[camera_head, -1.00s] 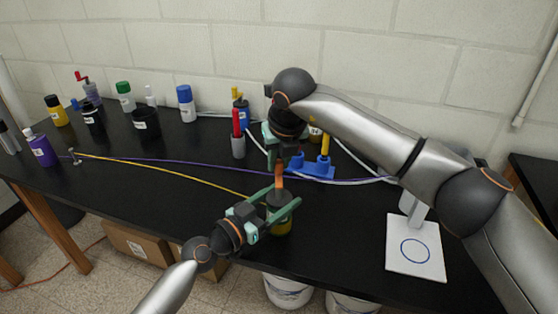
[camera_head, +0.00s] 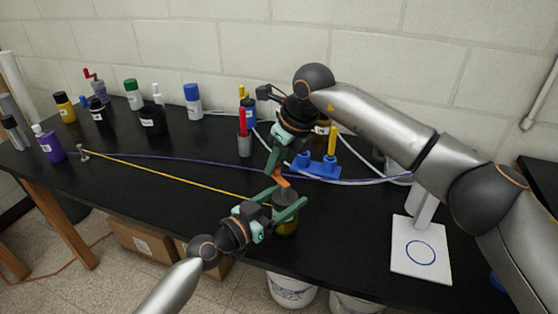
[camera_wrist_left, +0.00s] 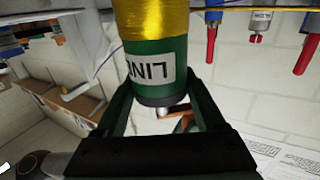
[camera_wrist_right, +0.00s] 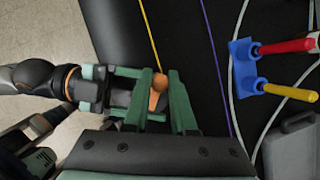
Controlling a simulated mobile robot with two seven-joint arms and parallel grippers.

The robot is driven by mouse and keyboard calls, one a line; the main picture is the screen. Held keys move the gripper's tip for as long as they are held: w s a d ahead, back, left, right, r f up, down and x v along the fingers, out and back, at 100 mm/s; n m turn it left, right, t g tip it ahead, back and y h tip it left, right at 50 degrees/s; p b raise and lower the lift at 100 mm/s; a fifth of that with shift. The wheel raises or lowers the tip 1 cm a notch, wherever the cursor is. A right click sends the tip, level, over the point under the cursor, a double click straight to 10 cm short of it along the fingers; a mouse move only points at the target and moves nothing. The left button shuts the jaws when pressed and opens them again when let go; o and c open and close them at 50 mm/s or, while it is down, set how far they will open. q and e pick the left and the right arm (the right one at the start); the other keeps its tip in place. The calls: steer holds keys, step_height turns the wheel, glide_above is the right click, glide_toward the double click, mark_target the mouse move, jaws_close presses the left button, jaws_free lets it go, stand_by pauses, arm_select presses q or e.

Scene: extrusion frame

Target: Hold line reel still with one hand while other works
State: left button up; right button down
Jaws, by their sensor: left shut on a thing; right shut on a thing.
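The line reel (camera_head: 286,226) stands near the front edge of the black bench. In the left wrist view it shows a green body (camera_wrist_left: 158,62) with a "LINE" label, upside down there, and yellow line wound on it. My left gripper (camera_head: 288,203) is shut around the reel. My right gripper (camera_head: 277,172) is just above, shut on an orange handle (camera_head: 283,182) at the reel's top; the handle's rounded end also shows in the right wrist view (camera_wrist_right: 159,83). The yellow line (camera_head: 175,179) runs taut from a small metal post (camera_head: 84,154) towards the reel.
A purple line (camera_head: 205,162) crosses the bench behind the yellow one. A blue holder (camera_head: 318,168) with an upright yellow handle is behind the right gripper. A grey cup (camera_head: 244,146) stands left of it. Bottles line the back left. A white plate with a blue ring (camera_head: 420,251) lies right.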

steer(key=shift+s+a+n, duration=0.1)
steer(key=shift+n, duration=0.4)
steer(key=c, duration=0.7)
jaws_free()
steer(key=v, duration=1.2)
